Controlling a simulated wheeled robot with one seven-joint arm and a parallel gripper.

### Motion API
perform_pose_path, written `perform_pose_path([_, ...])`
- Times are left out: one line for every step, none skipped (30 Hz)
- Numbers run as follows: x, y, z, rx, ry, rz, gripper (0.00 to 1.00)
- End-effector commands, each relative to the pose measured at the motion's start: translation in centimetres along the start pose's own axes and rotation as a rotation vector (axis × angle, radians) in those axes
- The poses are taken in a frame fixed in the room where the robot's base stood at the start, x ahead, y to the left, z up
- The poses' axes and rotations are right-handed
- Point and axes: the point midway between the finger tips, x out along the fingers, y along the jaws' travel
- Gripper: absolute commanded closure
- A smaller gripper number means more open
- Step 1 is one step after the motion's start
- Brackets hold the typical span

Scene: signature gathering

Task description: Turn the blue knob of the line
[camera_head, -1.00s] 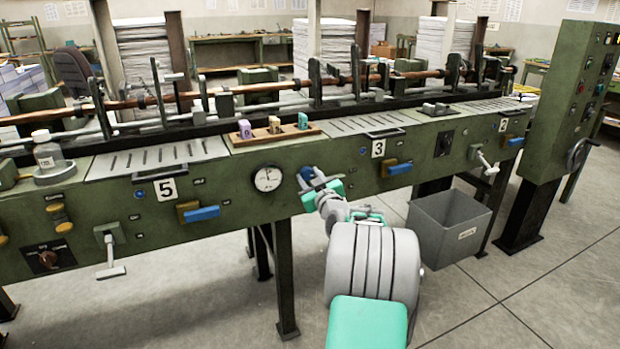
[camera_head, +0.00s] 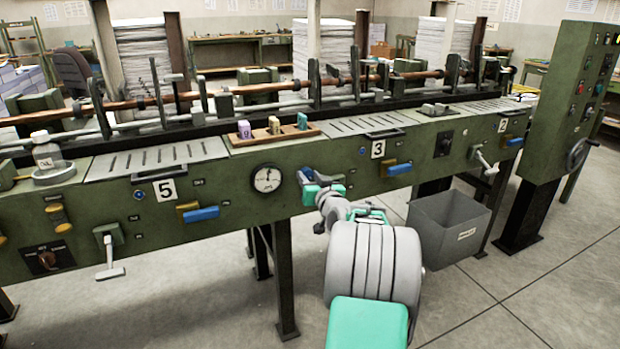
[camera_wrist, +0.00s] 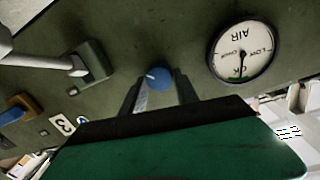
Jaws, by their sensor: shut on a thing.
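The blue knob (camera_wrist: 158,79) is on the green front panel of the line. In the wrist view it is between the tips of my two dark fingers, with its round face and a small white mark showing. My gripper (camera_wrist: 156,90) is shut on the knob. In the head view my gripper (camera_head: 309,180) is against the panel just right of the air gauge (camera_head: 267,179) and largely hides the knob there. The gauge also shows in the wrist view (camera_wrist: 242,52), upside down, its needle at the green zone.
To the right are another blue handle (camera_head: 399,169) and the number 3 plate (camera_head: 378,149). A grey bin (camera_head: 447,229) stands on the floor at the right.

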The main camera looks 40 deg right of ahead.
Motion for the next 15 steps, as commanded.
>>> perform_pose_path([-0.01, 0.1, -0.12, 0.01, 0.001, 0.002, 1.0])
perform_pose_path([-0.01, 0.1, -0.13, 0.017, 0.001, 0.002, 1.0])
perform_pose_path([-0.01, 0.1, -0.13, 0.023, 0.001, 0.001, 1.0])
perform_pose_path([-0.01, 0.1, -0.12, 0.026, 0.0, 0.001, 1.0])
perform_pose_path([-0.01, 0.1, -0.13, 0.029, 0.0, 0.001, 1.0])
perform_pose_path([-0.01, 0.1, -0.13, 0.031, 0.0, 0.001, 1.0])
perform_pose_path([-0.01, 0.1, -0.13, 0.033, 0.0, 0.001, 1.0])
perform_pose_path([-0.01, 0.1, -0.13, 0.033, 0.0, 0.001, 1.0])
perform_pose_path([-0.01, 0.1, -0.13, 0.034, 0.0, 0.001, 1.0])
perform_pose_path([-0.01, 0.1, -0.13, 0.034, 0.0, 0.001, 1.0])
perform_pose_path([-0.01, 0.11, -0.13, 0.034, 0.0, 0.001, 1.0])
perform_pose_path([-0.01, 0.11, -0.13, 0.033, 0.0, 0.001, 1.0])
perform_pose_path([-0.01, 0.11, -0.13, 0.033, 0.0, 0.001, 1.0])
perform_pose_path([-0.01, 0.11, -0.13, 0.033, 0.0, 0.001, 1.0])
perform_pose_path([-0.01, 0.11, -0.13, 0.033, 0.0, 0.001, 1.0])
